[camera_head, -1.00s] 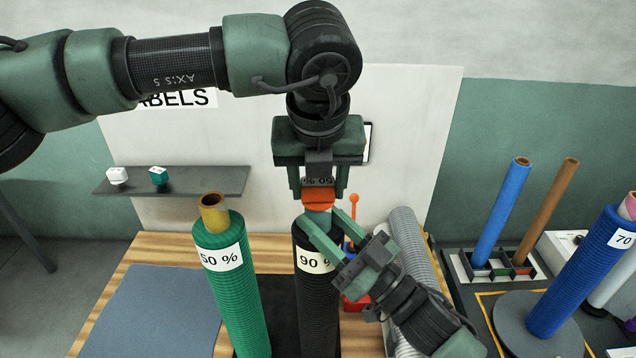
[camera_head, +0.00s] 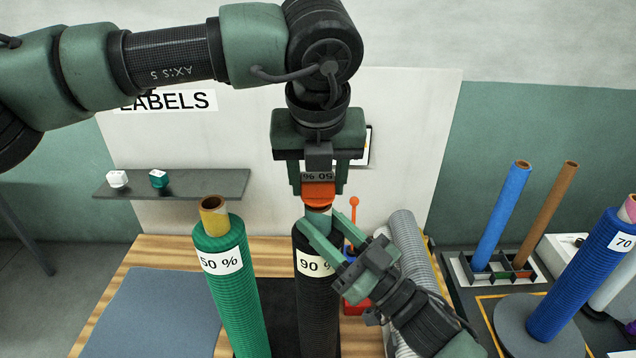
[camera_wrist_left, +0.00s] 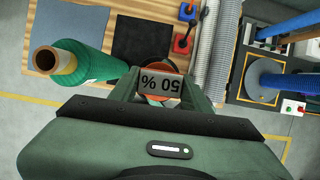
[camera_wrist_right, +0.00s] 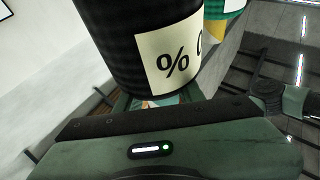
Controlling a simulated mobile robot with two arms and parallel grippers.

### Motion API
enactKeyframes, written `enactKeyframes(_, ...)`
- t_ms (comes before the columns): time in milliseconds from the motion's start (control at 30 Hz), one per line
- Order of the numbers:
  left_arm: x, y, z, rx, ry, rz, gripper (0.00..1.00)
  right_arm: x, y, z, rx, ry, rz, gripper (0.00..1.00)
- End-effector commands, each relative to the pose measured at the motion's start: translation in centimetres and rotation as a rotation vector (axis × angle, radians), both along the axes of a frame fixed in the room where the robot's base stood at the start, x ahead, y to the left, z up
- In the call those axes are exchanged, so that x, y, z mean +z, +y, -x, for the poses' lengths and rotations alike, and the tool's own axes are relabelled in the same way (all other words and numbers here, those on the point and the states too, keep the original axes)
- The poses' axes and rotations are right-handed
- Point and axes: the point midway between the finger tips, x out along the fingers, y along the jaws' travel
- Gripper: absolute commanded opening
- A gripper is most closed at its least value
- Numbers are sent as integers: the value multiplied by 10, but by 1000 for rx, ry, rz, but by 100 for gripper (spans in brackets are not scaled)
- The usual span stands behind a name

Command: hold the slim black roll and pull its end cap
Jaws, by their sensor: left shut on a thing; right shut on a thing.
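The slim black roll (camera_head: 316,312) stands upright with a "90 %" label, and a grey-teal core (camera_head: 318,220) shows at its top. My left gripper (camera_head: 318,192) points down and is shut on the orange end cap (camera_head: 318,202) above the core. A grey tag reading "50 %" upside down sits at the cap; it also shows in the left wrist view (camera_wrist_left: 160,84). My right gripper (camera_head: 321,222) comes in from the lower right and is shut at the roll's top, seemingly on the core. Whether cap and core still touch is unclear.
A green "50 %" roll (camera_head: 232,290) stands close on the left. A blue "70" roll (camera_head: 580,275) stands farther right. A grey mat (camera_head: 150,315) is clear.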

Motion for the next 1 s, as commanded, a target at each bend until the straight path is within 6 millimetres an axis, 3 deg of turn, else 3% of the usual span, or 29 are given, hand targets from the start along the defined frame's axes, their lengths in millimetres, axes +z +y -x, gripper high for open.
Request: enactKeyframes(1000,32,0,1,-1,3,-1,0,-1,0,0,1,1,0,0)
